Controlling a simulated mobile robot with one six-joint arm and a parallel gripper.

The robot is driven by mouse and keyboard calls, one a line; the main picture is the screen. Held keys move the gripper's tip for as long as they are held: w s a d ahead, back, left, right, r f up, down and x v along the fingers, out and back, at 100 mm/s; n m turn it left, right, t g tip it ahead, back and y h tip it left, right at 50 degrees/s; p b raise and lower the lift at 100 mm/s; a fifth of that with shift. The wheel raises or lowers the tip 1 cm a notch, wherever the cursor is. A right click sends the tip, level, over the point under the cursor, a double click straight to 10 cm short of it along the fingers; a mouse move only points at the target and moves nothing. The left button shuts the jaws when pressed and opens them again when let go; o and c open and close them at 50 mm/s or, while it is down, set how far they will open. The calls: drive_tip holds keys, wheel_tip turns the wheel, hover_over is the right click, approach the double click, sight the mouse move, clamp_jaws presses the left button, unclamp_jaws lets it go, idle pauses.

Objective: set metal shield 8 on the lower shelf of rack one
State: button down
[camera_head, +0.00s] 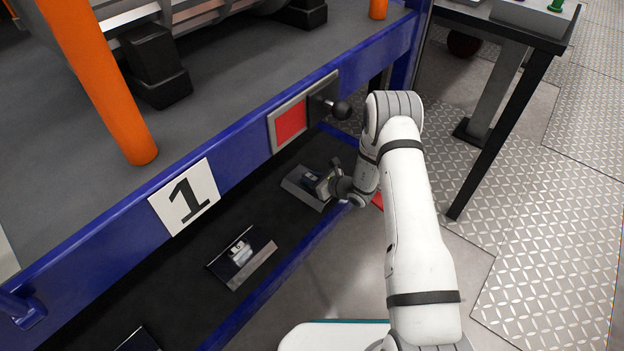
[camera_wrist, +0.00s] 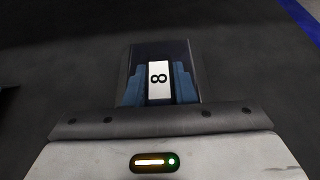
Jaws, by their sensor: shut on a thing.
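Metal shield 8 (camera_wrist: 186,55) is a dark plate with a white label reading 8, seen in the wrist view between the blue-grey fingers of my gripper (camera_wrist: 159,84). In the head view the shield (camera_head: 297,187) is at the right part of the lower shelf (camera_head: 190,285) of rack one, with my gripper (camera_head: 322,184) shut on it. The shield looks low over the dark shelf surface; I cannot tell whether it touches. Rack one has a blue frame and a white sign (camera_head: 185,197) reading 1.
Another plate with a light label (camera_head: 242,257) lies on the lower shelf to the left, and part of a further one (camera_head: 138,341) shows at the bottom edge. A red panel (camera_head: 291,123) and orange posts (camera_head: 95,75) are on the rack. A table (camera_head: 505,25) stands at right.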

drive_tip(key=shift+f, duration=0.2)
drive_tip(key=c, duration=1.2)
unclamp_jaws()
drive_tip(key=shift+r, duration=0.1)
